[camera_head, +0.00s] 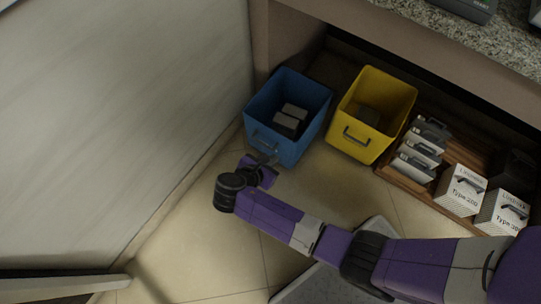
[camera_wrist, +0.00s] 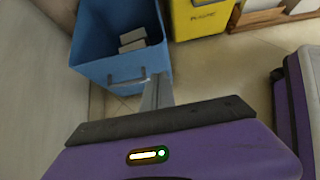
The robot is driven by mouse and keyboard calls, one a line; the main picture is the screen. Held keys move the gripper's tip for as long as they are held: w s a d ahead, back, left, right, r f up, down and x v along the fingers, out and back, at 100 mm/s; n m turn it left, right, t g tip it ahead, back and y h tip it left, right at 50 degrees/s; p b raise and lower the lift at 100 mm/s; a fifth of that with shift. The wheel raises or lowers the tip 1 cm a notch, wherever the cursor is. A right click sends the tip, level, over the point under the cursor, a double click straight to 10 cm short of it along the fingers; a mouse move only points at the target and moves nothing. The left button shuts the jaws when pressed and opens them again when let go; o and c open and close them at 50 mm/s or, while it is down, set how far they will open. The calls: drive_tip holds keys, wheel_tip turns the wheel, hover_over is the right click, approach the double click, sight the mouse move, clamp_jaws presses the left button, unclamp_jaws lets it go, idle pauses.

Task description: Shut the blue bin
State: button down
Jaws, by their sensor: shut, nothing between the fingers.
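The blue bin (camera_head: 308,134) is an open-topped box with a dark handle on its front face. It stands partly pulled out from under the counter, beside the yellow bin, with grey-white boxes (camera_head: 289,118) inside. In the wrist view the blue bin (camera_wrist: 94,70) fills the upper left, and its handle (camera_wrist: 127,82) shows at the front. My gripper (camera_head: 272,160) is at the front face of the bin, close to its lower front near the handle. In the wrist view my gripper's fingers (camera_wrist: 157,92) look closed together, beside the bin's front right corner. Whether they touch the bin I cannot tell.
A yellow bin (camera_head: 361,145) stands to the right. A wooden pallet (camera_head: 391,174) with white boxes (camera_head: 461,190) is further right. A pale wall (camera_head: 120,110) runs along the left. The granite counter (camera_head: 455,35) overhangs above. Tiled floor (camera_head: 205,250) in front is clear.

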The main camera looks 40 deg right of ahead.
sight(291, 142)
drive_tip(key=b+x, duration=0.1)
drive_tip(key=x, duration=0.1)
drive_tip(key=r+b+x, duration=0.1)
drive_tip(key=x, duration=0.2)
drive_tip(key=d+b+x, duration=0.1)
drive_tip(key=x, duration=0.2)
drive_tip(key=shift+w+d+b, duration=0.2)
drive_tip(key=shift+w+b, duration=0.05)
drive_tip(key=shift+b, duration=0.05)
drive_tip(key=shift+w+d+r, duration=0.15)
drive_tip(key=shift+d, duration=0.35)
drive_tip(key=shift+w+d+r, duration=0.1)
drive_tip(key=shift+w+d, duration=0.1)
drive_tip(key=shift+d, duration=0.35)
drive_tip(key=w+d+p, duration=0.1)
drive_tip(key=w+d, duration=0.2)
drive_tip(key=d, duration=0.7)
drive_tip(key=w+d+p, duration=0.1)
drive_tip(key=w+d, duration=0.3)
drive_tip(key=d, duration=0.6)
drive_tip(key=shift+w+d, duration=0.15)
drive_tip(key=shift+w, duration=0.1)
drive_tip(key=shift+d, duration=0.1)
